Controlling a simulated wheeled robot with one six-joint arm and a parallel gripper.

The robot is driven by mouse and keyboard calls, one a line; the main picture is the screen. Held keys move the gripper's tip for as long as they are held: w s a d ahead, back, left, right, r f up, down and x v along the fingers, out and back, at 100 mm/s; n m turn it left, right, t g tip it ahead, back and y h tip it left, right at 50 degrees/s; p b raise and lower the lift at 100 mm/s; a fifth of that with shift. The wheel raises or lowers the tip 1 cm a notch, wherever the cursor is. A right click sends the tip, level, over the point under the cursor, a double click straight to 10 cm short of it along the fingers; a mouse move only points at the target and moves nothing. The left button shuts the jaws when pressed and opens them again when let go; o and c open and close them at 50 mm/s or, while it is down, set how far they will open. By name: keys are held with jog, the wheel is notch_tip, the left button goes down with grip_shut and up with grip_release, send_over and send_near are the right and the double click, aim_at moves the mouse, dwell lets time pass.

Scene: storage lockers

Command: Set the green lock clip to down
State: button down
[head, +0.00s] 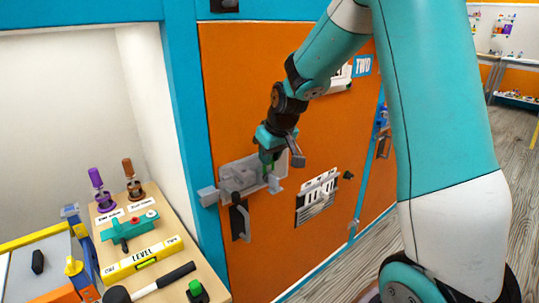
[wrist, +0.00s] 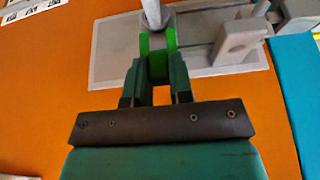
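The green lock clip (wrist: 158,62) is bright green and sits on the grey latch plate (wrist: 110,64), around the end of a grey rod (wrist: 152,14). My gripper (wrist: 157,72) has a finger on each side of the clip's lower part, with no clear gap showing there. In the head view my gripper (head: 268,158) reaches down to the grey latch (head: 240,180) on the orange locker door (head: 250,85). Only a small strip of green shows there, and the fingers hide much of the clip.
A black door handle (head: 240,220) is below the latch. An open compartment at left holds a yellow level (head: 143,259), a hammer (head: 150,284) and screwdrivers. The blue frame (head: 186,120) borders the door.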

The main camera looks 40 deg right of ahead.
jog(key=shift+f+b, duration=0.35)
jog(key=shift+f, duration=0.6)
jog(key=c, duration=1)
grip_release()
jog(key=shift+r, duration=0.1)
jog(key=shift+r, duration=0.1)
jog(key=p+v, duration=0.2)
jog(key=v, duration=1.5)
jog(key=shift+p, duration=0.3)
jog(key=shift+r, duration=0.1)
